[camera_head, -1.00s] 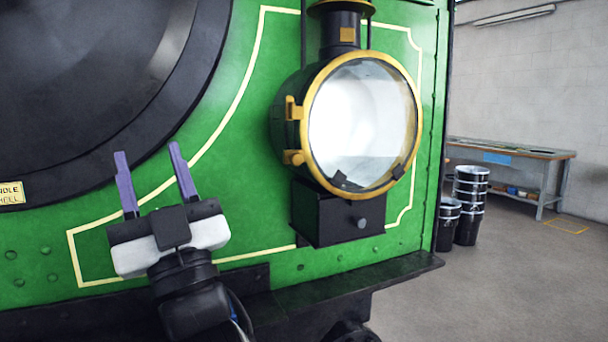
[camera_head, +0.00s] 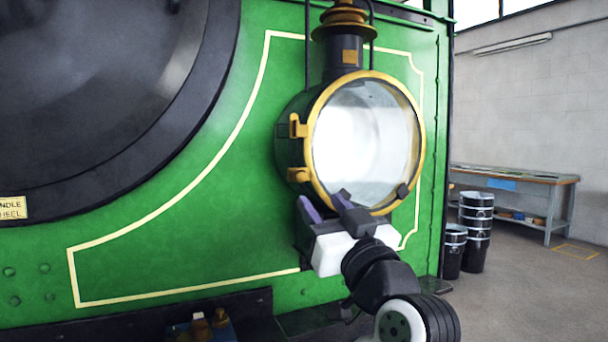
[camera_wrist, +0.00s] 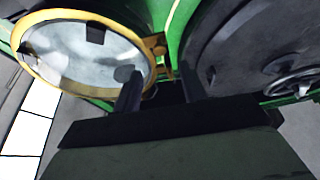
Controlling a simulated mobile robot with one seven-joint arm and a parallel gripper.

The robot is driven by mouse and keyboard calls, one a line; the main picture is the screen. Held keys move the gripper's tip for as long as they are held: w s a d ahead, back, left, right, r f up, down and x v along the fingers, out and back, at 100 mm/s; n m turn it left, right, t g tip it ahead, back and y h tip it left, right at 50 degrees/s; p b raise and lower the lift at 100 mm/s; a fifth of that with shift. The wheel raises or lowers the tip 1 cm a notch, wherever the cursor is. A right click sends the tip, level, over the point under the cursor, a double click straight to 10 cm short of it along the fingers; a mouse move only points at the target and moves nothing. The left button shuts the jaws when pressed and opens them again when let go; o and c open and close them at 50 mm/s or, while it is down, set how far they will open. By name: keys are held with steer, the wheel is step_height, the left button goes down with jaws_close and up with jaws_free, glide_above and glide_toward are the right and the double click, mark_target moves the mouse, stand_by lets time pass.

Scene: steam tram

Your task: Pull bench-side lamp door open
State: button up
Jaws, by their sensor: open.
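The bench-side lamp (camera_head: 290,140) is a round black lamp on the green front, below a brass-banded chimney. Its door is a glass disc in a brass ring (camera_head: 422,140), and it looks shut. Two brass fittings (camera_head: 298,127) sit on the lamp's left side. In the wrist view the brass ring (camera_wrist: 32,76) shows at upper left, with a brass fitting (camera_wrist: 155,45) beside it. My gripper (camera_head: 325,200) is open with purple fingers, in front of the lamp's lower left rim. In the wrist view its fingers (camera_wrist: 160,90) are apart and empty. I cannot tell if they touch the ring.
The black box under the lamp is mostly hidden behind my gripper. A dark ledge (camera_head: 150,315) runs along the bottom. Black drums (camera_head: 476,235) and a workbench (camera_head: 520,177) stand at right, with open floor before them. The large round black door (camera_head: 215,80) is at left.

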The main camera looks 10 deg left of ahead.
mark_target(302, 177)
steer(key=p+x, duration=0.2)
steer(key=x, duration=0.6)
steer(key=shift+w+a+r, duration=0.15)
steer(key=shift+w, duration=0.05)
jaws_close()
